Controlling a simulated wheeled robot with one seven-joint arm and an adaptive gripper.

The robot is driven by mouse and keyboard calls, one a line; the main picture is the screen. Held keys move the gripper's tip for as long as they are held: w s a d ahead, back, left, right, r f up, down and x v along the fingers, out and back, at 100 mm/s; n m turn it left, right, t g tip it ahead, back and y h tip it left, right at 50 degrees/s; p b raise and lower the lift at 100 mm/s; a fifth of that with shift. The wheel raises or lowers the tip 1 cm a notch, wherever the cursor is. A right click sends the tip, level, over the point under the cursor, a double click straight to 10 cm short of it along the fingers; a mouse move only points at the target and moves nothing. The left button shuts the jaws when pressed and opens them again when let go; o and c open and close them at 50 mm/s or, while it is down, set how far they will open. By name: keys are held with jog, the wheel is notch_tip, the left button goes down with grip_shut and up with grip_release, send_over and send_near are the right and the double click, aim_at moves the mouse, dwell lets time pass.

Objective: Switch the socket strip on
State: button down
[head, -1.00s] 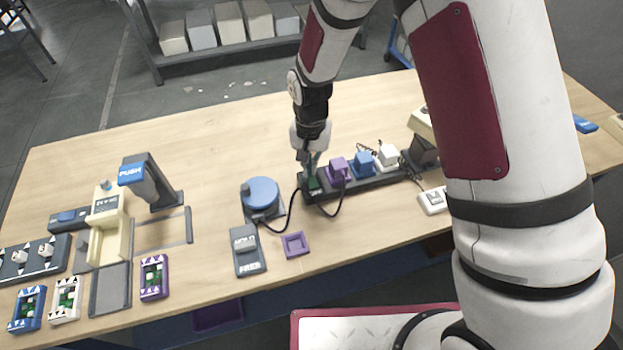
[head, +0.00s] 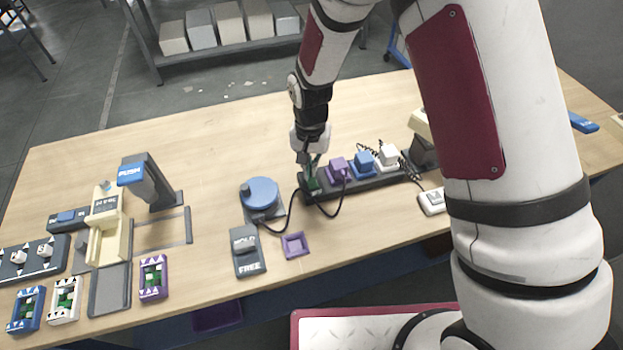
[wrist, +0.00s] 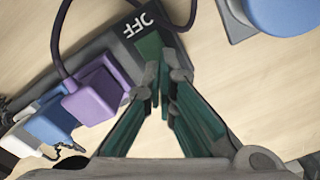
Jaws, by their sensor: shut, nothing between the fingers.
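The dark socket strip (head: 372,187) lies on the table with a purple plug (head: 339,169), a blue plug (head: 364,163) and a white plug (head: 388,156) in a row on it. Its left end has a green switch (head: 313,184). In the wrist view the green switch (wrist: 150,46) sits beside white lettering that reads OFF. My gripper (head: 311,172) is over this end, pointing down. In the wrist view its fingertips (wrist: 164,72) are together, with nothing between them, at the near edge of the switch. Whether they touch it is unclear, and they hide part of it.
A blue round knob (head: 262,193) and a grey HOLD/FREE switch (head: 247,250) stand left of the strip. A dark cord loops in front of it. A purple square tray (head: 295,245) lies nearer the front edge. Bare table lies behind the strip's left end.

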jog(key=shift+f, duration=0.75)
dwell(0.3)
jog(key=shift+r, duration=0.15)
jog(key=shift+r+p, duration=0.9)
jog(key=shift+r, duration=2.5)
